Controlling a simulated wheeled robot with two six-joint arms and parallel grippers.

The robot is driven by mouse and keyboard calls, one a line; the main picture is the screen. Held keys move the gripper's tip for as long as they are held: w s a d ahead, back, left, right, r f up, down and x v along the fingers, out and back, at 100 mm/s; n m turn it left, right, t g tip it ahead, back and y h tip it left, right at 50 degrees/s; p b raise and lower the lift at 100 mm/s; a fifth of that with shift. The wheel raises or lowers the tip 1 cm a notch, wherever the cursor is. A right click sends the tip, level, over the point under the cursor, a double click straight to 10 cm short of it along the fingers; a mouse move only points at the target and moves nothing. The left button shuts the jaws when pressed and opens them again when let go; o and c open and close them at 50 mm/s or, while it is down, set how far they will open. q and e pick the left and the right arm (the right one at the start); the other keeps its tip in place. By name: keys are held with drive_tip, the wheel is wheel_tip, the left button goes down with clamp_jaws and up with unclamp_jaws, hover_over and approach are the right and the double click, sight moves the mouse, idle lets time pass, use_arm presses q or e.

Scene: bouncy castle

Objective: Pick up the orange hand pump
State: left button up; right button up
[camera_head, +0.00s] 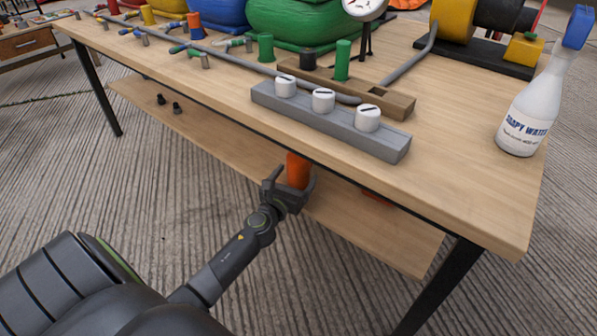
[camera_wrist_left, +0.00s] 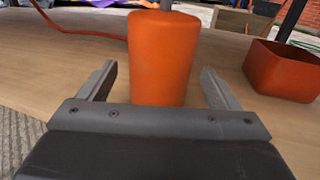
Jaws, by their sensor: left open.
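The orange hand pump (camera_head: 298,168) stands on the lower shelf under the table's front edge, and its top is hidden by the tabletop in the head view. In the left wrist view its orange body (camera_wrist_left: 160,58) is upright, with a grey rod rising from the top. My left gripper (camera_head: 288,186) is open, with one finger on each side of the pump. The wrist view shows the fingers (camera_wrist_left: 160,85) with gaps between them and the body. My right gripper is not in view.
The wooden tabletop (camera_head: 460,170) overhangs the lower shelf (camera_head: 215,135). A red-orange open container (camera_wrist_left: 285,70) stands right of the pump, and a red hose (camera_wrist_left: 75,30) lies behind left. A soapy water bottle (camera_head: 530,110) stands on top. A black table leg (camera_head: 440,285) is at right.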

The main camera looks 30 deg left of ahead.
use_arm(q)
drive_tip(key=shift+w+a, duration=0.2)
drive_tip(key=shift+w, duration=1)
drive_tip(key=shift+c, duration=0.3)
drive_tip(key=c, duration=1.2)
drive_tip(key=shift+c, duration=0.7)
drive_tip(key=shift+r, duration=0.15)
